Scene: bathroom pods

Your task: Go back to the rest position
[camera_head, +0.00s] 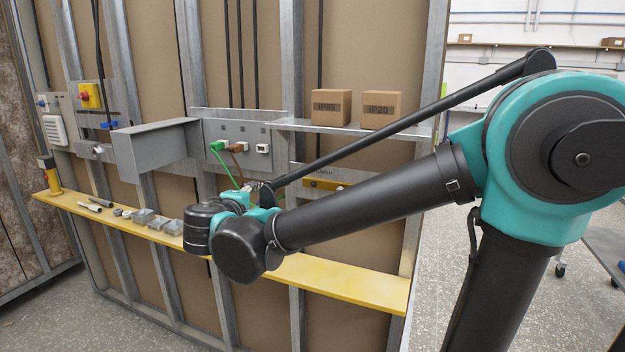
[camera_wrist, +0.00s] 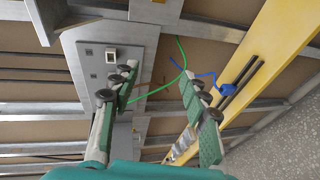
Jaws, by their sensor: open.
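My gripper (camera_wrist: 158,80) is open in the wrist view, its two fingers spread wide with nothing clamped between them. A green cable (camera_wrist: 181,62) runs across the view close to the fingers; I cannot tell whether it touches them. The grey socket panel (camera_head: 234,129) is on the wall, with a green plug (camera_head: 218,146), a brown plug (camera_head: 238,147) and a white socket (camera_head: 262,148). In the head view my arm reaches left toward the wall, bent at its wrist just below the panel, and it mostly hides the gripper.
A yellow shelf (camera_head: 345,280) runs along the wall below my wrist, with several small grey parts at its left. Two cardboard boxes (camera_head: 331,107) stand on a metal shelf. A grey metal box (camera_head: 150,150) juts out left of the panel.

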